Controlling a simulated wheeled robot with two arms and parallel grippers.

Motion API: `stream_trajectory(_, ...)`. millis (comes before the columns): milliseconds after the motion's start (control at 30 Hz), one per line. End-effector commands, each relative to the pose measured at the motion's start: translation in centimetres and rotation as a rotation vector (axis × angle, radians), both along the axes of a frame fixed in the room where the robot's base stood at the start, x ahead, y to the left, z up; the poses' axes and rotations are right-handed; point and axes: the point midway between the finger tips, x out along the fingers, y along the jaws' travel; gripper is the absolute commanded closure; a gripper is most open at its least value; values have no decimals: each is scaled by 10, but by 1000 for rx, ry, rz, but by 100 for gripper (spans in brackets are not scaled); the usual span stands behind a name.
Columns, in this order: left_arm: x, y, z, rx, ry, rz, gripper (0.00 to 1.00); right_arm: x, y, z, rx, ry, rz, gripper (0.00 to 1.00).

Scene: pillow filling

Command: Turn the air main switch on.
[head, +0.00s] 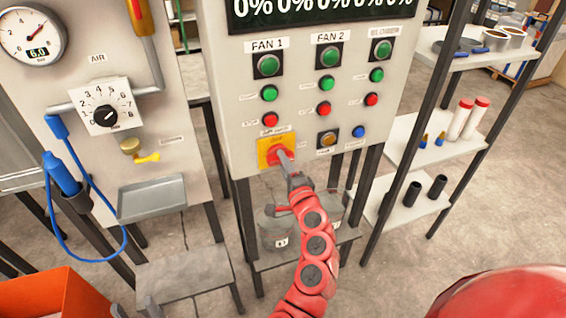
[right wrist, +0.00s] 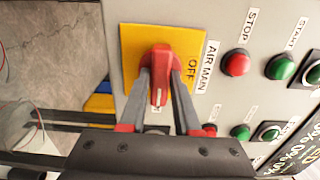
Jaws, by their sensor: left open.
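The air main switch (head: 278,153) is a red rotary knob on a yellow plate, low on the left of the grey control panel. It also shows in the right wrist view (right wrist: 160,72), with "OFF" readable beside the knob. My right gripper (head: 292,180) is at the switch; in the right wrist view its two fingers (right wrist: 160,88) straddle the knob's handle and appear closed against its sides. Lettering below the handle is mostly hidden by the fingers. Only the grey fingertips of my left gripper (head: 134,308) show at the bottom left, spread apart and empty.
The panel (head: 222,82) carries green, red, orange and blue buttons near the switch. A left panel (head: 152,98) holds a gauge, dial and blue hose. Shelves (head: 440,145) with cylinders stand right. An orange bin (head: 45,295) is at lower left.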

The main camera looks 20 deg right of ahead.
Motion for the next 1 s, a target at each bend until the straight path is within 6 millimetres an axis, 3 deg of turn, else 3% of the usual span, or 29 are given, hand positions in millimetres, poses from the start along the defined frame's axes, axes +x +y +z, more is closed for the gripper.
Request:
stream_trajectory(33, 0, 0, 0, 0, 0, 0, 50, 0, 0, 0, 0, 0, 0, 58)
stream_trajectory(133, 0, 0, 0, 0, 0, 0, 50, 0, 0, 0, -1, 0, 0, 43)
stream_trajectory(567, 0, 0, -2, 0, 0, 0, 50, -9, 0, 0, -1, -1, 0, 43)
stream_trajectory(867, 0, 0, -8, 0, 0, 0, 50, -61, -1, -2, -2, 2, 1, 43)
stream_trajectory(900, 0, 0, 6, 0, 0, 0, 50, -68, -2, 3, -4, 8, -1, 43)
stream_trajectory(1000, 0, 0, 22, 0, -1, 0, 50, -85, -3, 5, -5, 9, -1, 43)
